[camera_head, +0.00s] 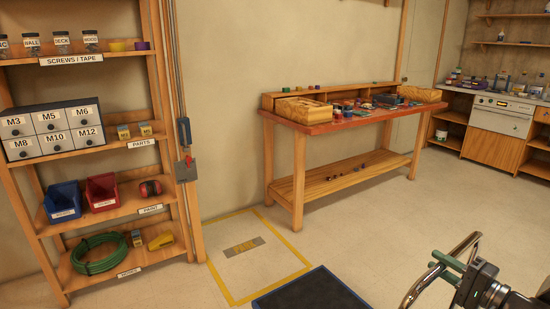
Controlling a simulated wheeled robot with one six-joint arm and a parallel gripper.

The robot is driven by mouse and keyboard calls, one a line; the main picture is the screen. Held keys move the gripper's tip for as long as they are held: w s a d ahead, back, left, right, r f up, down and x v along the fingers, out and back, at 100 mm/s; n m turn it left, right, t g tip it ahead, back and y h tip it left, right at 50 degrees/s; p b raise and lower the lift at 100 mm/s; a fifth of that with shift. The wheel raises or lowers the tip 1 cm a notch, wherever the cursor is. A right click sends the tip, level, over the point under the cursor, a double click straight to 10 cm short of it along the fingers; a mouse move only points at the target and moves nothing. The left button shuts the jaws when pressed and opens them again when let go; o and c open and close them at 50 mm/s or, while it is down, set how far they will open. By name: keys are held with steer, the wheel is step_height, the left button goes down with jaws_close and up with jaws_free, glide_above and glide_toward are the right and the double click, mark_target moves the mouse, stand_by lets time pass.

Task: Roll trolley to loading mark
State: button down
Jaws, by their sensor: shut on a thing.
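The trolley's dark blue deck (312,291) shows at the bottom middle, cut off by the lower picture edge. Its chrome push handle (412,293) rises at the lower right. My gripper (445,269), black with green fingers, is shut on the handle bar. The loading mark is a yellow outline (289,243) on the floor, with a grey and yellow label plate (243,246) inside it. The deck's far edge lies close along the mark's near side, and the mark's inside looks clear. The trolley's wheels are hidden.
A wooden shelf unit (131,206) with drawers, bins and a green hose stands left of the mark. A red-topped workbench (330,126) with a lower shelf stands behind and right of it. The floor (400,220) right of the mark is open. Counters stand at the far right.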

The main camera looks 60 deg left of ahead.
steer(key=shift+d+r, duration=0.4)
steer(key=shift+a+f, duration=0.3)
steer(key=shift+f+b, duration=1)
steer(key=shift+b, duration=0.3)
steer(key=shift+d, duration=0.1)
steer(key=c, duration=1.2)
jaws_free()
steer(key=shift+s, duration=0.1)
steer(key=shift+o, duration=0.2)
steer(key=shift+f, duration=0.15)
steer(key=d+b, duration=0.1)
steer(key=d, duration=1.1)
steer(key=shift+s+b, duration=0.2)
steer(key=shift+b, duration=0.15)
